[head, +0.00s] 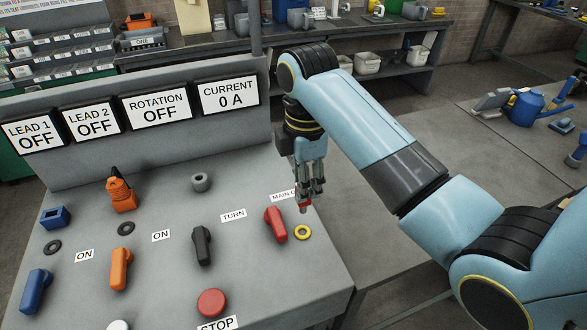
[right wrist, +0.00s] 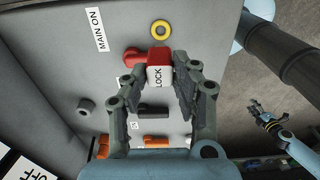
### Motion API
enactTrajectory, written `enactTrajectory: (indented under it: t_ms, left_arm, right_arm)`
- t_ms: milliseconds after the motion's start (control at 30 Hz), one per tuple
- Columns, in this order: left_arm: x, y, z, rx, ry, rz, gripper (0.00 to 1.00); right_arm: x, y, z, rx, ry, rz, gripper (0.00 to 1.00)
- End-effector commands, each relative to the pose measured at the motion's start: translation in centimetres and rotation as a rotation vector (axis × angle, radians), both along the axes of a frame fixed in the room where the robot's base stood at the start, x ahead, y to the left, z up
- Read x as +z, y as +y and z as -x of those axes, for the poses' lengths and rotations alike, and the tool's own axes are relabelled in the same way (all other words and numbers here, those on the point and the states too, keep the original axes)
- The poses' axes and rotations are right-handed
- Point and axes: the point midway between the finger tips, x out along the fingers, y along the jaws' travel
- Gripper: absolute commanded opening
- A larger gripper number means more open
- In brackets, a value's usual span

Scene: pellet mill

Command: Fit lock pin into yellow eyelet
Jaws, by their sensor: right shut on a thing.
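My right gripper (head: 310,190) is shut on the red lock pin (head: 304,207), which points down above the panel. In the right wrist view, the pin (right wrist: 159,75) shows a white "LOCK" label between the fingers of my right gripper (right wrist: 158,88). The yellow eyelet (head: 302,232) is a ring on the panel, beside the red main switch handle (head: 275,224). The eyelet is clear of the pin in the right wrist view too (right wrist: 161,30). My left gripper (right wrist: 262,113) shows small at the right of that view, and its jaws are unclear.
The sloped grey panel (head: 150,250) carries blue, orange and black handles, a red stop button (head: 211,302) and a grey ring (head: 201,182). Displays stand along its back edge. A bench with a blue watering can (head: 524,108) lies to the right.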

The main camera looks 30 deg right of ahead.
Motion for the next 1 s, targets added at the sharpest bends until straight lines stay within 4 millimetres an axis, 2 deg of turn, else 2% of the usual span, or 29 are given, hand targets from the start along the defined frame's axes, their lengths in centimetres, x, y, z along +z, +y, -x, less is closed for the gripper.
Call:
enactTrajectory:
  t_ms: [100,267,367,600,667,1000]
  left_arm:
    - [-0.1,0.1,2.4,0.001,0.034,-0.001,0.4]
    - [-0.2,0.1,4.2,0.002,0.06,-0.002,0.4]
    - [-0.3,0.2,3.9,0.001,0.056,-0.002,0.4]
    - [-0.3,0.2,1.0,-0.001,0.012,-0.003,0.4]
    - [-0.4,0.2,0.7,-0.001,0.007,-0.002,0.4]
    - [-1.0,0.2,2.1,0.0,0.029,-0.002,0.4]
  right_arm:
    - [0.0,0.0,0.0,0.0,-0.001,0.0,0.0]
    - [0.0,0.0,0.0,0.0,-0.001,0.0,0.0]
    - [-0.2,0.0,0.0,0.0,-0.001,0.0,0.0]
    - [-1.6,0.0,0.0,0.0,0.0,0.0,0.0]
    - [-1.9,0.0,0.0,0.0,0.0,0.0,0.0]
    - [-4.2,0.0,0.0,0.0,0.0,-0.001,0.0]
